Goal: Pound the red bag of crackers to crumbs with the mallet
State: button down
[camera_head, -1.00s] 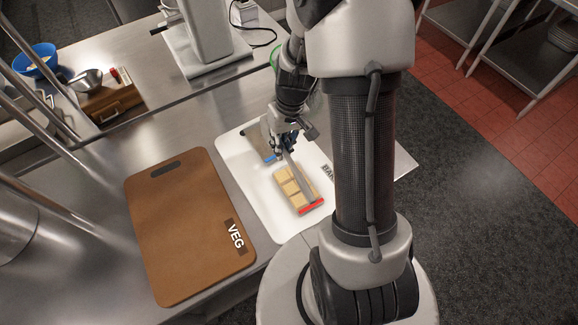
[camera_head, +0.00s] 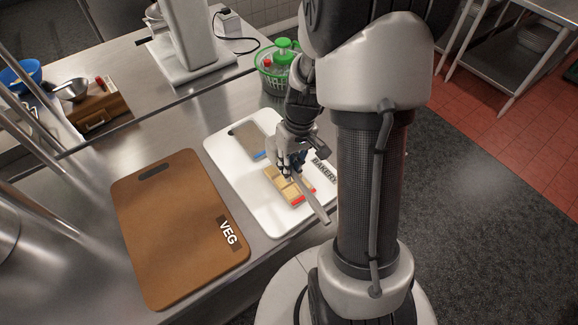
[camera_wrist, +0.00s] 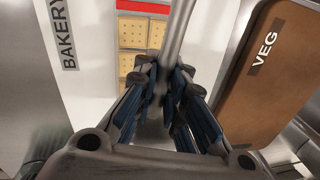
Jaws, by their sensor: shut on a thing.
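The red bag of crackers (camera_head: 279,186) lies on the white BAKERY board, with square crackers visible through it and red at its near end. It also shows at the top of the wrist view (camera_wrist: 134,36), where the visible squares look whole. My gripper (camera_head: 287,166) is over the bag and shut on the grey mallet (camera_head: 314,206). In the head view the mallet slants across the bag to the lower right, beyond the board's edge. In the wrist view the mallet (camera_wrist: 177,35) extends forward from between the fingers, beside the crackers. I cannot tell whether it touches the bag.
A second bag with a blue edge (camera_head: 251,143) lies farther back on the BAKERY board (camera_head: 226,153). The brown VEG board (camera_head: 175,220) is to the left and bare. A green basket (camera_head: 273,83), a pale appliance (camera_head: 186,40) and a wooden box (camera_head: 98,110) stand behind.

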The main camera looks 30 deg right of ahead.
aim_at(288, 184)
notch_tip(288, 184, down, 4)
jog(key=b, duration=0.3)
jog(key=shift+r, duration=0.15)
notch_tip(288, 184, up, 7)
jog(key=p, duration=0.5)
jog(key=shift+f, duration=0.3)
